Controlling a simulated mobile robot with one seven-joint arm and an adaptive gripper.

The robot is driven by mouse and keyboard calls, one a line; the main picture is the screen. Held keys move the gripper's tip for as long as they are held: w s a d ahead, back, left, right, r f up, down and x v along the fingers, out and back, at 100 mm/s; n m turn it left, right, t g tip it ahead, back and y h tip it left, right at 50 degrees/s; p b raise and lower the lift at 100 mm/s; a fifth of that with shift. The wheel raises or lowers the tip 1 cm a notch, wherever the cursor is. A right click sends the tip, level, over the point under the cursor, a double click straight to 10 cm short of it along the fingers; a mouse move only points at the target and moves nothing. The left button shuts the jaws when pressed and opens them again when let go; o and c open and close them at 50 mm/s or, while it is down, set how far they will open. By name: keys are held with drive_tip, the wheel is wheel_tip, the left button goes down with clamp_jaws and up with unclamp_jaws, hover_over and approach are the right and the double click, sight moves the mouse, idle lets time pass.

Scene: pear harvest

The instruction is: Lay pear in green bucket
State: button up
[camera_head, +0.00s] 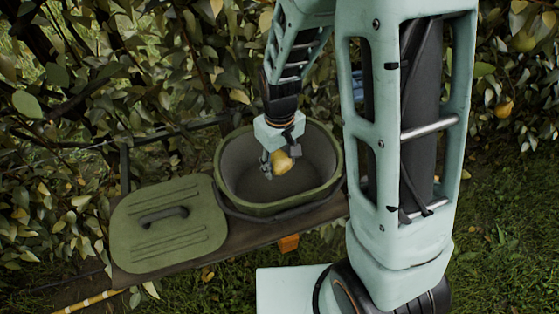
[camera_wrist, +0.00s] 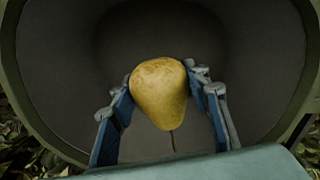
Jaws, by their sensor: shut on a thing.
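A yellow pear (camera_head: 283,163) is held between the fingers of my gripper (camera_head: 276,158), over the opening of the green bucket (camera_head: 222,165). In the wrist view the pear (camera_wrist: 158,92) sits between the two blue-grey fingers of my gripper (camera_wrist: 160,95), its stem pointing down in the picture. The dark inside of the bucket (camera_wrist: 60,70) lies behind it and its green rim runs around the edges. The bucket looks empty in the part I can see. How far the pear is above the bucket floor I cannot tell.
The green lid (camera_head: 168,235) with a dark handle lies left of the bucket on the same wooden board (camera_head: 240,238). Dense leafy branches stand behind. Other pears (camera_head: 504,108) hang at the right. Grass lies in front.

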sight(279, 188)
drive_tip(key=shift+f+b, duration=3.45)
drive_tip(key=shift+f, duration=1.1)
drive_tip(key=shift+f+b, duration=0.35)
drive_tip(key=shift+f, duration=0.05)
drive_tip(key=o, duration=1.3)
drive_tip(key=shift+o, duration=0.2)
wheel_tip(279, 188, up, 12)
